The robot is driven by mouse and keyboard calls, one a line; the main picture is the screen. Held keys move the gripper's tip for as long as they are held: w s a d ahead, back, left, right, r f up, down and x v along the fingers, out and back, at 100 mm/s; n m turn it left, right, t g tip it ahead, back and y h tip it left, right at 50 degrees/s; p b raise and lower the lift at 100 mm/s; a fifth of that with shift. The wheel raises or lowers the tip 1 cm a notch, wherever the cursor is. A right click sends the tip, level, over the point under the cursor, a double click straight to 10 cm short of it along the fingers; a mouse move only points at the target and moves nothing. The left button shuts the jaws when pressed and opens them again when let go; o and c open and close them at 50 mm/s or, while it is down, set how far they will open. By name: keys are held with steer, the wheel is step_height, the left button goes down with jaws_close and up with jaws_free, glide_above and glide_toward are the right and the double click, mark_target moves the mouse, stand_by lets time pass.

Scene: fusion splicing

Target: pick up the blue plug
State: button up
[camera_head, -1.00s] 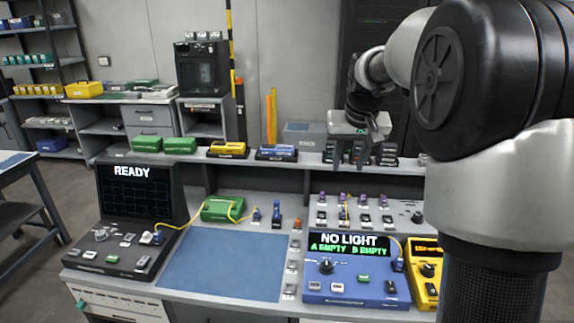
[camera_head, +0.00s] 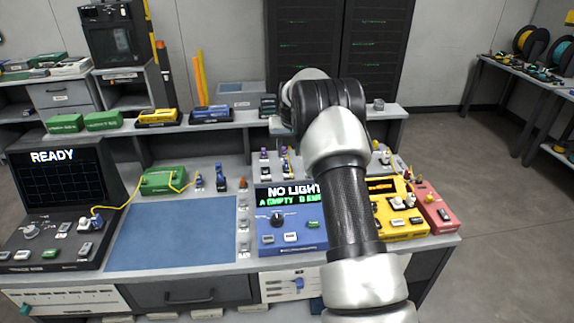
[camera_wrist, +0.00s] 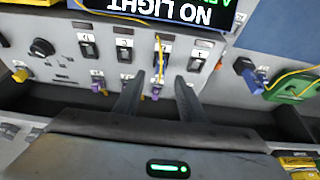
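A small blue plug (camera_head: 199,181) with a yellow cord stands just right of a green box (camera_head: 163,180) on the bench. A taller blue piece (camera_head: 221,178) stands beside it; I cannot tell which the task means. The wrist view shows a dark blue piece (camera_wrist: 243,66) near the green box (camera_wrist: 293,88), at right. My gripper (camera_wrist: 160,80) is open, its two fingers apart over a panel of switches and purple plugs. A yellow cord shows between the fingers, and nothing appears gripped. In the head view my arm hides the gripper.
A blue device (camera_head: 290,235) reading NO LIGHT stands beside my arm, with yellow (camera_head: 402,222) and red (camera_head: 434,210) devices at right. A black READY monitor (camera_head: 60,175) is at left. The blue mat (camera_head: 170,235) is clear. A raised shelf (camera_head: 240,118) runs behind.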

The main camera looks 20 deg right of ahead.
mark_target(287, 160)
steer(key=shift+p+x, duration=0.35)
steer(key=shift+x, duration=3.1)
steer(key=shift+r, duration=0.1)
jaws_close()
